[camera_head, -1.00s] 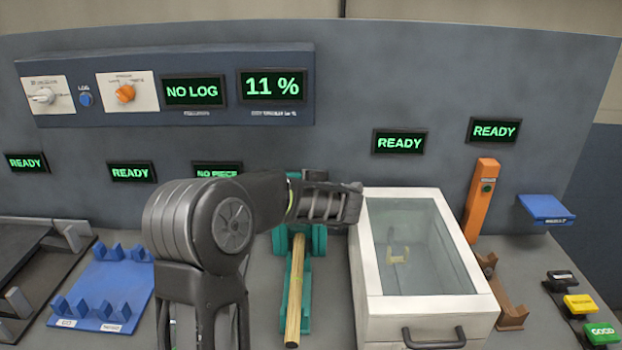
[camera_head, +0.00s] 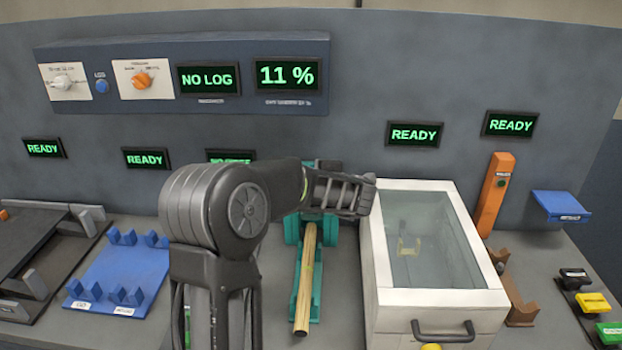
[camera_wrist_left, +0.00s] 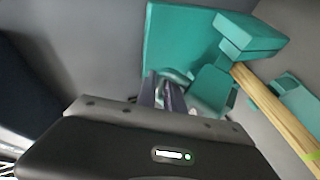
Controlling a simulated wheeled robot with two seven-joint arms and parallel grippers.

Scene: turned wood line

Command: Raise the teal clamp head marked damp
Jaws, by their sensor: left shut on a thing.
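The teal clamp (camera_head: 301,285) stands on the bench in the middle of the head view, with a pale wooden rod (camera_head: 305,275) lying along it. Its upper part is mostly hidden behind my left wrist. In the left wrist view a teal block (camera_wrist_left: 250,38) sits above the rod's end (camera_wrist_left: 262,95), beside a teal upright plate (camera_wrist_left: 180,38). My left gripper (camera_wrist_left: 168,88) is shut on a teal part of the clamp head, just in front of the plate. The grip itself is partly hidden, and no damp mark is legible. My right gripper is not in view.
A white box (camera_head: 375,285) with a glass lid stands close to the clamp's right. A blue rack (camera_head: 125,275) lies to the left. An orange post (camera_head: 492,195) and coloured buttons (camera_head: 592,303) are at the right. A panel screen (camera_head: 287,75) reads 11 %.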

